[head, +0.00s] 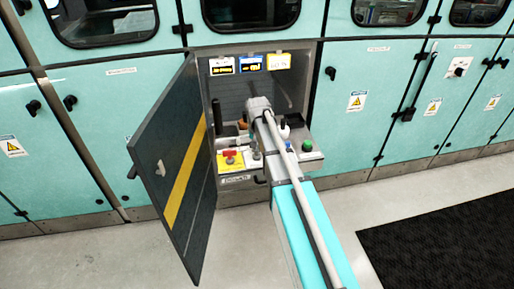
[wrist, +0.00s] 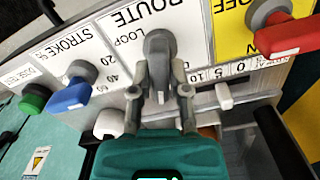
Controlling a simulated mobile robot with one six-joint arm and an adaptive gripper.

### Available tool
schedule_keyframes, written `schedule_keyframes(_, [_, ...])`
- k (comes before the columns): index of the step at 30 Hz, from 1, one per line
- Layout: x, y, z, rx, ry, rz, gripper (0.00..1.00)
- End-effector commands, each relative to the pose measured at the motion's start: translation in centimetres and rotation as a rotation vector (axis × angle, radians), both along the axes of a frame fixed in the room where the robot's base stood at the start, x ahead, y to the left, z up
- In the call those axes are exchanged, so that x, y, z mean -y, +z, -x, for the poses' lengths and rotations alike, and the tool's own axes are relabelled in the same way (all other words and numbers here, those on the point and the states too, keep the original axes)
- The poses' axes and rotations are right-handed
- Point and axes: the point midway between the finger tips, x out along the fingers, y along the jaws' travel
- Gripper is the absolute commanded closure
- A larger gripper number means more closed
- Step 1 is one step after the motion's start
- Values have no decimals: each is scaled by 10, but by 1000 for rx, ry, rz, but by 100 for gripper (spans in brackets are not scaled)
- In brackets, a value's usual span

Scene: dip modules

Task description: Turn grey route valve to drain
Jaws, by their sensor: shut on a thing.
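The grey route valve (wrist: 160,48) is on a white plate marked ROUTE and LOOP in the wrist view. Its grey handle reaches down the picture between the fingertips of my gripper (wrist: 160,92). The gripper is shut on this handle, with one finger on each side. A drain mark is not readable; the gripper and valve cover part of the plate. In the head view my arm reaches into the open bay, and the valve is hidden behind the arm.
A blue stroke knob (wrist: 72,96) and a green button (wrist: 36,98) are left of the valve; a red handle (wrist: 290,36) on yellow is right. A white slider (wrist: 224,96) sits close by my right finger. The open dark door (head: 170,170) stands left of my arm.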

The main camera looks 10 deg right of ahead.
Motion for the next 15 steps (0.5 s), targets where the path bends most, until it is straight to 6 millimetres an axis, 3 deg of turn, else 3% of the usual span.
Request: schedule_keyframes(15, [-1, 0, 0, 1, 294, -2, 100])
